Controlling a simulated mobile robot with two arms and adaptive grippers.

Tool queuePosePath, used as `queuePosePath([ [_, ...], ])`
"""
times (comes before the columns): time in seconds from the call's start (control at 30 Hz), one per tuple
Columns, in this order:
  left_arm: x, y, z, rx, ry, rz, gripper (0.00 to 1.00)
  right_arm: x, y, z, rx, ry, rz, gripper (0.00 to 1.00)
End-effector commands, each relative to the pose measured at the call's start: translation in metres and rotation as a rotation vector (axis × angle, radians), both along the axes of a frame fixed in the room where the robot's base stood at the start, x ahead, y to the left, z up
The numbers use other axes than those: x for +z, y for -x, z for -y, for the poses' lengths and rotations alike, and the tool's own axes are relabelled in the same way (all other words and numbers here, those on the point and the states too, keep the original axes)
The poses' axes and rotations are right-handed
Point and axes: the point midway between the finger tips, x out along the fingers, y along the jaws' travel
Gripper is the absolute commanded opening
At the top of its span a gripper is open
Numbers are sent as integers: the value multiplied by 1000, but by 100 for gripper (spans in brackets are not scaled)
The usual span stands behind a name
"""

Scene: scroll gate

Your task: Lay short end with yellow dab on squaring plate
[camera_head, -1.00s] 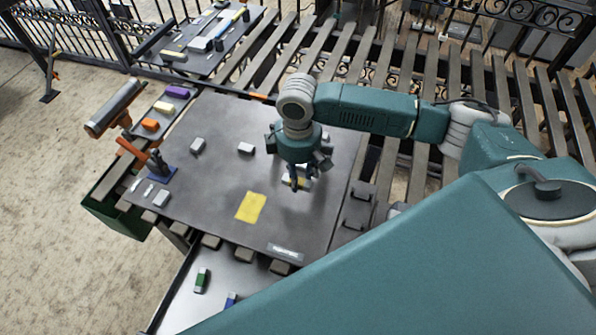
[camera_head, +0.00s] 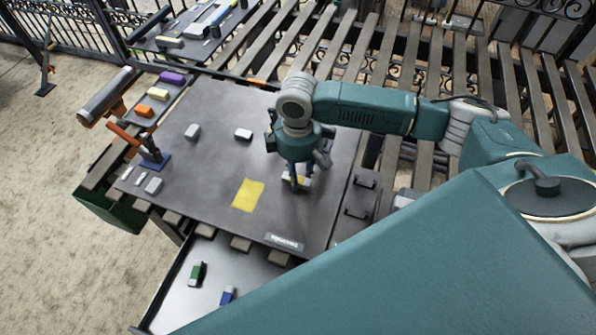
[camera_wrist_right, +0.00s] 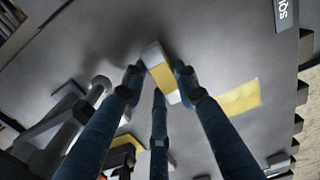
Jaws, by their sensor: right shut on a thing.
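The short end with the yellow dab is a small pale block (camera_wrist_right: 157,66) with a yellow band across it in the right wrist view. My right gripper (camera_head: 296,184) is shut on this block, which shows partly between its fingers in the head view. The wrist view shows the fingers (camera_wrist_right: 160,92) around the block. The large dark grey plate (camera_head: 215,105), apparently the squaring plate, lies beneath, with a label at its front edge. The block is low over or on the plate; I cannot tell whether it touches. My left gripper is out of view.
A yellow patch (camera_head: 248,195) lies on the plate, left of my right gripper. Grey blocks (camera_head: 192,132) and (camera_head: 243,134) sit farther back. A blue-based clamp (camera_head: 154,160) stands at the left edge. A lower tray (camera_head: 205,300) holds green and blue pieces. The plate's middle has free room.

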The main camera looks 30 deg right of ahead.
Motion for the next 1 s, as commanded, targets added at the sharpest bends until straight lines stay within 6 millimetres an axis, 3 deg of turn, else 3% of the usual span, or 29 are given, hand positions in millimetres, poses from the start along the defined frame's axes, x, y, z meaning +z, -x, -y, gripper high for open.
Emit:
queuePosePath([
  [0.83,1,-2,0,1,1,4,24,-7,-1,0,0,1,2,0],
  [0.87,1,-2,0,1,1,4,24,-7,-1,0,0,0,3,31],
  [0.97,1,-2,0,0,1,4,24,-7,-1,0,0,0,3,51],
  [1.0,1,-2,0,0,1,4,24,-7,-1,0,0,0,1,51],
])
